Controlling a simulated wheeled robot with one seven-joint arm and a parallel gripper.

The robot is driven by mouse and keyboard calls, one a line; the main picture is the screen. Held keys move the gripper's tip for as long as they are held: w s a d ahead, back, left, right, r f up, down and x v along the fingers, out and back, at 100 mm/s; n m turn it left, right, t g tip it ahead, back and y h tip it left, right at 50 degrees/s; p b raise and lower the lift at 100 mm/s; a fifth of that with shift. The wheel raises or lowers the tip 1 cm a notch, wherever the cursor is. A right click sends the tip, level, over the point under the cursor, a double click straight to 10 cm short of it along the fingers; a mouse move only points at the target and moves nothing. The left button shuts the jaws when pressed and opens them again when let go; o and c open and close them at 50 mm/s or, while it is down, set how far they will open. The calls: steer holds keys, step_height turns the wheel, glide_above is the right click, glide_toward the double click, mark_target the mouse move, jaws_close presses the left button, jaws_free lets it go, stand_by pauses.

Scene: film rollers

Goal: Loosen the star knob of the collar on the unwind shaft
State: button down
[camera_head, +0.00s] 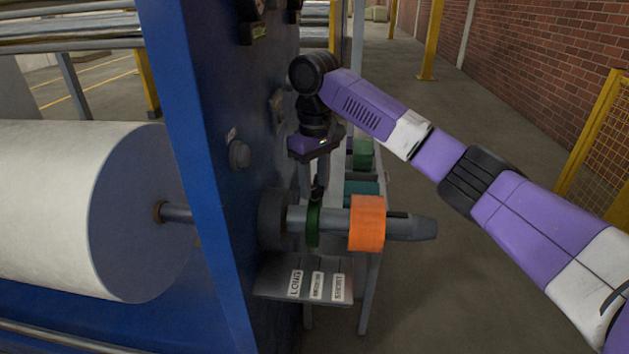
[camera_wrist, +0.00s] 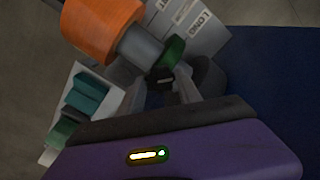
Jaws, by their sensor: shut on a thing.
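The unwind shaft (camera_head: 408,226) sticks out to the right from the blue machine frame. A green collar (camera_head: 313,226) sits around it, between the frame and an orange roll or core (camera_head: 366,223). The black star knob (camera_head: 318,190) is on top of the collar. My gripper (camera_head: 317,192) points down from above, its fingers shut on the star knob. The wrist view shows the green collar (camera_wrist: 173,51) and the dark knob (camera_wrist: 161,78) between my fingertips (camera_wrist: 163,84); the fingers partly hide the knob.
A shelf (camera_head: 303,278) with labels including LONG and SHORT is below the shaft. A rack with green and teal pieces (camera_head: 361,188) stands behind. A large white roll (camera_head: 80,210) is left of the blue frame (camera_head: 205,140). Floor to the right is clear.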

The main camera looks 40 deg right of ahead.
mark_target(315, 188)
steer(key=n+p, duration=0.3)
steer(key=n, duration=0.1)
steer(key=shift+r+n, duration=0.1)
steer(key=shift+n, duration=0.2)
steer(key=shift+n+p, duration=0.95)
steer(key=shift+n, duration=0.75)
steer(key=c, duration=0.8)
jaws_free()
steer(key=shift+r+p, duration=0.35)
steer(key=shift+r, duration=3.45)
